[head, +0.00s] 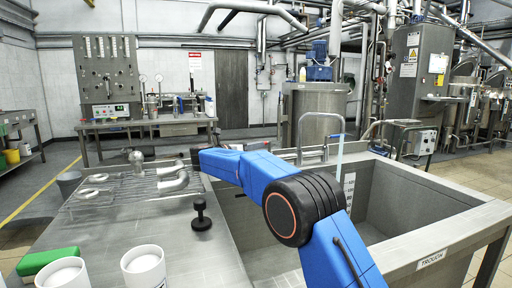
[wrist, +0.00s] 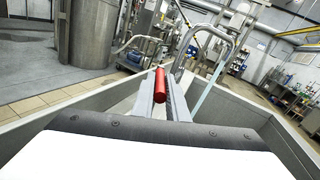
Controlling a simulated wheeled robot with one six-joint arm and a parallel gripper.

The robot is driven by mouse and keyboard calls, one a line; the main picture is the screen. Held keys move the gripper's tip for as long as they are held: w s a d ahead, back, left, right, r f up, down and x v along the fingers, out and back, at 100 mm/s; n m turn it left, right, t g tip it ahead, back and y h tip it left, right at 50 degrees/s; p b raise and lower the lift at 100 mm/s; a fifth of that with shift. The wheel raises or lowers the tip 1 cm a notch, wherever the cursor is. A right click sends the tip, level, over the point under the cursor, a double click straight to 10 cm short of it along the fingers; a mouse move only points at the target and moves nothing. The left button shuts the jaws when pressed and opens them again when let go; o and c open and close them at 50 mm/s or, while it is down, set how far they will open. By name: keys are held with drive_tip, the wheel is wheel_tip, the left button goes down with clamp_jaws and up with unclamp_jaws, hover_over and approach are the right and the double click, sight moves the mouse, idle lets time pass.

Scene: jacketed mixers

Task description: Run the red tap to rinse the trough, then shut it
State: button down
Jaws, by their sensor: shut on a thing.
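My gripper (wrist: 160,88) is shut on the red tap's handle (wrist: 159,85), a red bar standing between its two fingers in the wrist view. In the head view my blue arm crosses in front of the trough and hides the gripper and the red handle. The steel trough (head: 470,222), labelled TROUGH, fills the right foreground. A curved steel spout (head: 322,115) rises at its back edge and also shows in the wrist view (wrist: 222,36). A pale blue water stream (head: 339,158) falls from the spout into the trough, also seen in the wrist view (wrist: 208,90).
Left of the trough is a steel worktop with a wire rack (head: 110,192), a black dumbbell-shaped object (head: 201,214), two white cups (head: 143,265) and a green block (head: 46,260). Tanks and a control cabinet (head: 415,62) stand behind.

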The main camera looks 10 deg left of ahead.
drive_tip(key=shift+r, duration=0.1)
drive_tip(key=c, duration=1.7)
unclamp_jaws()
drive_tip(key=shift+c, duration=0.2)
wheel_tip(320, 180, up, 10)
drive_tip(key=shift+f, duration=0.1)
